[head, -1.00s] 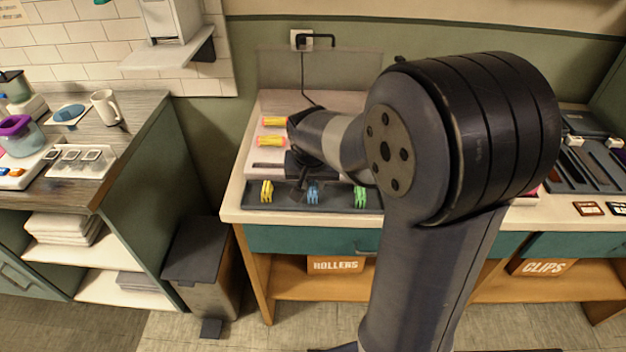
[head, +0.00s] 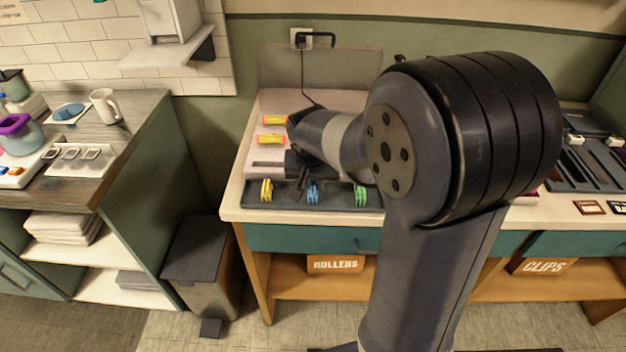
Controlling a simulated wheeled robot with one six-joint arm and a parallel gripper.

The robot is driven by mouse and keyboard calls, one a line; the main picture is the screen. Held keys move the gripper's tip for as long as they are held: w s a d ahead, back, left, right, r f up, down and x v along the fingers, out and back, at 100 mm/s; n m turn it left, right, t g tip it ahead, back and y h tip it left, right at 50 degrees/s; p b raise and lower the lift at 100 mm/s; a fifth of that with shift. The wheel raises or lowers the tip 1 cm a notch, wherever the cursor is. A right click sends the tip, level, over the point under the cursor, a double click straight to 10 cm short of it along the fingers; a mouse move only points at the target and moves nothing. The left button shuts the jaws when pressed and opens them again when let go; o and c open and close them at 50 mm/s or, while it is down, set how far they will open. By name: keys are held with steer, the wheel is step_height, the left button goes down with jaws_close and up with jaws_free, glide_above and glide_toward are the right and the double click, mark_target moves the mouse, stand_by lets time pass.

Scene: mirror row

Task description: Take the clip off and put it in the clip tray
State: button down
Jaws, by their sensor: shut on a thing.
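A dark tray (head: 340,206) lies along the front edge of the light worktop, left of my arm. It holds a yellow clip (head: 266,190), a blue clip (head: 313,192) and a green clip (head: 361,196), set apart in a row. My gripper (head: 297,194) points down at the tray, between the yellow clip and the blue clip and close to the blue one. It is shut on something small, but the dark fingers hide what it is. I cannot tell whether it touches the tray.
Two yellow-orange rollers (head: 271,139) lie behind the tray. A shelf below holds a box marked ROLLERS (head: 335,264) and one marked CLIPS (head: 543,266). My arm covers the middle of the worktop. A dark compartment tray (head: 590,172) lies at the right. A grey bin (head: 200,262) stands left.

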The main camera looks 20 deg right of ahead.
stand_by(0.3)
steer(key=c, duration=0.9)
jaws_free()
steer(key=shift+o, duration=0.2)
steer(key=shift+r, duration=0.1)
steer(key=shift+r+p, duration=2.7)
steer(key=shift+r, duration=0.7)
steer(key=shift+f, duration=0.15)
step_height(320, 180, down, 7)
steer(key=b, duration=0.5)
steer(key=shift+r, duration=0.2)
